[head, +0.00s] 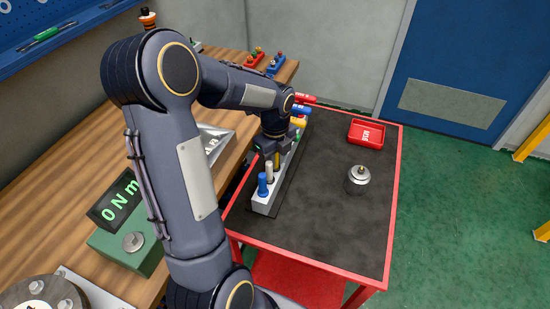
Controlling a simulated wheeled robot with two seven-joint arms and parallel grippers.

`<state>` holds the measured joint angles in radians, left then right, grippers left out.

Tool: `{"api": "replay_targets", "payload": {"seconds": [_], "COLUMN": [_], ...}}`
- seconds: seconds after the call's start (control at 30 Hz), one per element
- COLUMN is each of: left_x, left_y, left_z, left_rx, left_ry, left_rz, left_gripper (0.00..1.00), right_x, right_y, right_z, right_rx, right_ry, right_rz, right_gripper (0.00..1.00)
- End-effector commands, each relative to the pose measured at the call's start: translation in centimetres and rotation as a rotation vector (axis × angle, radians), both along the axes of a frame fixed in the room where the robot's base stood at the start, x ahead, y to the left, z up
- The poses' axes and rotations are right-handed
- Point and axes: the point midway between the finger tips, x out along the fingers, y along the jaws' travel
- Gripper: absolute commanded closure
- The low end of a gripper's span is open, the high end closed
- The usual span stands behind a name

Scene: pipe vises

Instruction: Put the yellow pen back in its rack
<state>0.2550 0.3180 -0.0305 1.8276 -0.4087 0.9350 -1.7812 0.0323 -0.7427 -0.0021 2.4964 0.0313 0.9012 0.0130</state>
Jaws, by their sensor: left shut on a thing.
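The light grey rack (263,208) stands along the left side of the dark-topped red cart. A blue pen (262,184) and a pale beige pen (269,171) stand upright in its near end. My left gripper (276,153) points down over the rack, just beyond the beige pen. It is shut on the yellow pen (277,161), whose short visible part hangs upright below the fingers. I cannot tell whether its lower end is inside the rack. My arm and gripper hide part of the rack. My right gripper is not in view.
Red (303,98), blue (301,110) and yellow (298,123) handles lie beyond the gripper. A red tray (366,132) and a metal canister (357,180) stand on the cart (325,222). A green torque meter (135,240) sits on the wooden bench. The cart's middle is clear.

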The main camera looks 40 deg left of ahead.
Motion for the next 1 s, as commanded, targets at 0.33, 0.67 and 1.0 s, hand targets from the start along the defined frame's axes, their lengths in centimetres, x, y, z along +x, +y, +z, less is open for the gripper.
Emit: {"api": "replay_targets", "payload": {"seconds": [0.33,0.67,1.0], "left_x": [-0.1,0.0,0.1], "left_y": [0.0,0.0,0.0], "left_z": [-0.2,0.0,4.8], "left_rx": [-0.001,-0.001,0.000], "left_ry": [0.003,0.001,-0.004], "left_rz": [0.000,0.000,-0.001], "left_gripper": [0.65,0.58,0.58], "right_x": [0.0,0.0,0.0], "right_y": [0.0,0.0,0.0], "right_z": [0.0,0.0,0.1], "right_rx": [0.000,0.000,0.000], "right_ry": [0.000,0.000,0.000], "right_rz": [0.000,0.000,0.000], "right_gripper": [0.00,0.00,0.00]}}
